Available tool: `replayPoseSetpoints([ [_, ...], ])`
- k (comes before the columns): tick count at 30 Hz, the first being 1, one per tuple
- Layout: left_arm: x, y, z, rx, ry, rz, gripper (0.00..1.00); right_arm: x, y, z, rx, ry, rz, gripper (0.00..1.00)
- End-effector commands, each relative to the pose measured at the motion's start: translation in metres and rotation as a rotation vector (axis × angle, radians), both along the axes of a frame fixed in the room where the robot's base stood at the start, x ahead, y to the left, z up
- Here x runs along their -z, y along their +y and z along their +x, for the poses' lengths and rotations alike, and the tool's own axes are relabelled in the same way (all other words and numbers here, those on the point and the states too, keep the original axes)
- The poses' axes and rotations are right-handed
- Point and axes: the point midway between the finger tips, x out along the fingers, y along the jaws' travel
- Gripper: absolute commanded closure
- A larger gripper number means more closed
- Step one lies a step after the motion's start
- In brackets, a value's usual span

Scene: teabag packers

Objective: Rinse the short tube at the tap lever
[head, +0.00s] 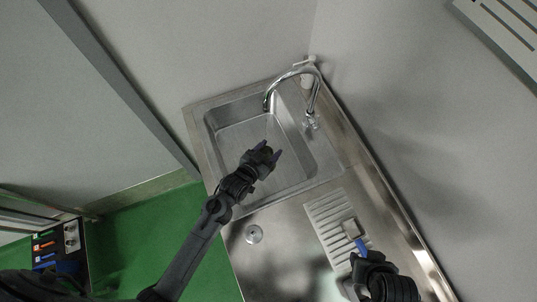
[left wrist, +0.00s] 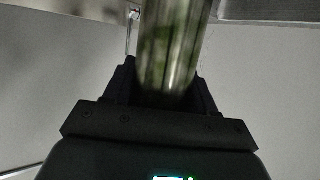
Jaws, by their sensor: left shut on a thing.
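In the head view the tube cannot be made out. The chrome tap (head: 298,73) arches over the basin, with its tap lever (head: 311,123) at the base. My right gripper (head: 359,247) is low over the drainboard; whether its jaws are open is unclear.
A small pale block-like thing (head: 350,228) lies on the ribbed drainboard (head: 325,211) at the right gripper's tip. A round drain fitting (head: 254,234) sits on the steel counter. Walls stand close behind the sink. A dark rack (head: 60,245) stands at lower left.

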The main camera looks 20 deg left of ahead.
Motion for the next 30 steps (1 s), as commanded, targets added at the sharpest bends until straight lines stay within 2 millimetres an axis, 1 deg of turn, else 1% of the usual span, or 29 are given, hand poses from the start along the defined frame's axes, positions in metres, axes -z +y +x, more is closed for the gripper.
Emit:
replayPoseSetpoints([
  [1,0.003,0.002,0.006,-0.001,-0.004,0.0,0.84,0.007,0.0,0.0,0.0,0.0,0.0,0.62],
  [24,0.018,0.034,0.074,-0.001,-0.004,0.0,0.84,0.064,0.0,0.0,0.0,0.001,0.0,0.62],
  [30,0.019,0.04,0.09,0.001,-0.002,0.001,0.84,0.068,0.0,0.0,0.0,0.001,0.0,0.62],
])
